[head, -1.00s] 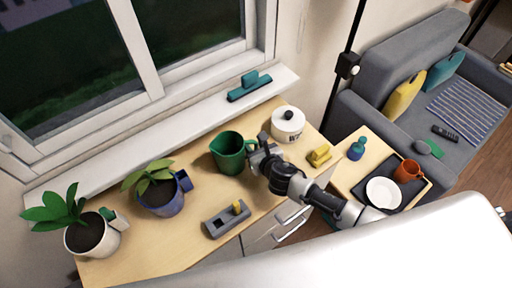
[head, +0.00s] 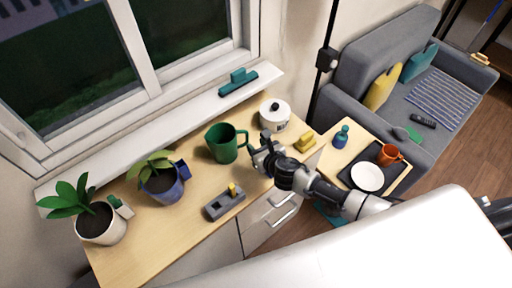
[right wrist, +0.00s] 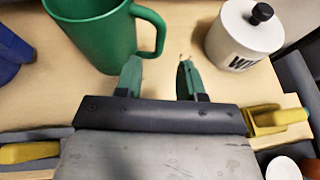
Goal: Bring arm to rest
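My right arm reaches over the wooden counter in the head view. Its gripper (head: 257,149) is beside the handle of a green mug (head: 222,143), to the right of it. In the right wrist view the two fingers of the gripper (right wrist: 158,72) stand apart, with only bare counter showing between them. The green mug (right wrist: 92,32) is upright at the upper left there, its handle close to the left finger. A white lidded canister (right wrist: 243,38) stands to the right of the fingers. My left gripper is not in view.
The canister (head: 273,116) and a yellow object (head: 304,142) are near the arm. A grey block (head: 223,205), a blue pot (head: 164,186) and a white pot (head: 101,226) stand left. A side table holds a blue bottle (head: 341,136), plate (head: 367,177) and orange mug (head: 389,154).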

